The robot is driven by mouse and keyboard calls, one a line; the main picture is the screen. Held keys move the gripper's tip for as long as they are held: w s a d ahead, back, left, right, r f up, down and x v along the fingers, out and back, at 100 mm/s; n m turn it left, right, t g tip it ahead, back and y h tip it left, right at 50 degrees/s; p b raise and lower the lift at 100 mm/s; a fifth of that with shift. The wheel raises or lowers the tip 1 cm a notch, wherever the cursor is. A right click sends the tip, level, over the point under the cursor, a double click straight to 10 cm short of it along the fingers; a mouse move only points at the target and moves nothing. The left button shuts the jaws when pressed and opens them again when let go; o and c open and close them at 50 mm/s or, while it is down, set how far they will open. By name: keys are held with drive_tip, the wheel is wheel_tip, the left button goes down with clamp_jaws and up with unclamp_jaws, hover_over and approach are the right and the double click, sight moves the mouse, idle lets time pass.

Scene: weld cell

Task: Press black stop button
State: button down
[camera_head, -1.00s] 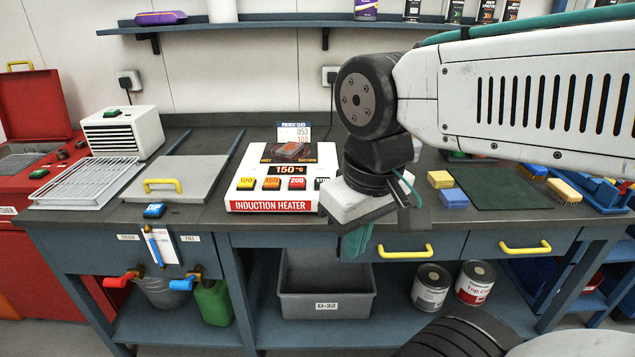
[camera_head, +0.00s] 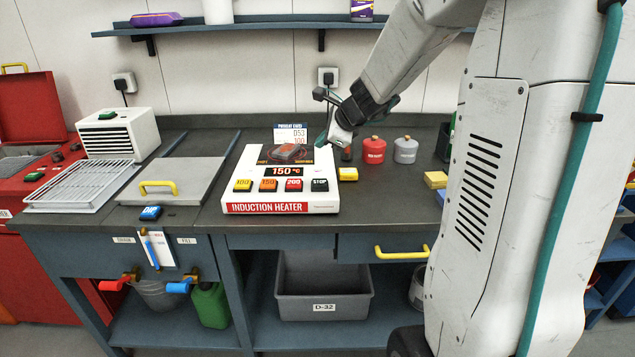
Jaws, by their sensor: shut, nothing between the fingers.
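The induction heater (camera_head: 266,208) is a white box on the bench with a red label and a display reading 150 °C. Its front row holds a yellow 100 button (camera_head: 243,185), an orange 150 button (camera_head: 268,185), a red 200 button (camera_head: 293,185) and the black STOP button (camera_head: 319,185) at the right end. A dark part sits on its top plate. My gripper (camera_head: 323,138) is above the heater's back right corner, behind and above the STOP button and apart from it. Its fingers are small and seen from the side; they look closed and hold nothing.
A card (camera_head: 290,133) stands at the heater's back. A grey lidded tray (camera_head: 178,181) is to the left.

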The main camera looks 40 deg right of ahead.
sight(323, 183)
drive_tip(key=shift+d+f, duration=0.1)
drive_tip(key=shift+f, duration=0.05)
drive_tip(key=shift+f, duration=4.3)
drive_tip(key=shift+f, duration=0.1)
drive_tip(key=shift+f, duration=0.3)
drive_tip(key=shift+f, duration=0.5)
drive_tip(key=shift+r, duration=0.95)
drive_tip(key=shift+r, duration=2.5)
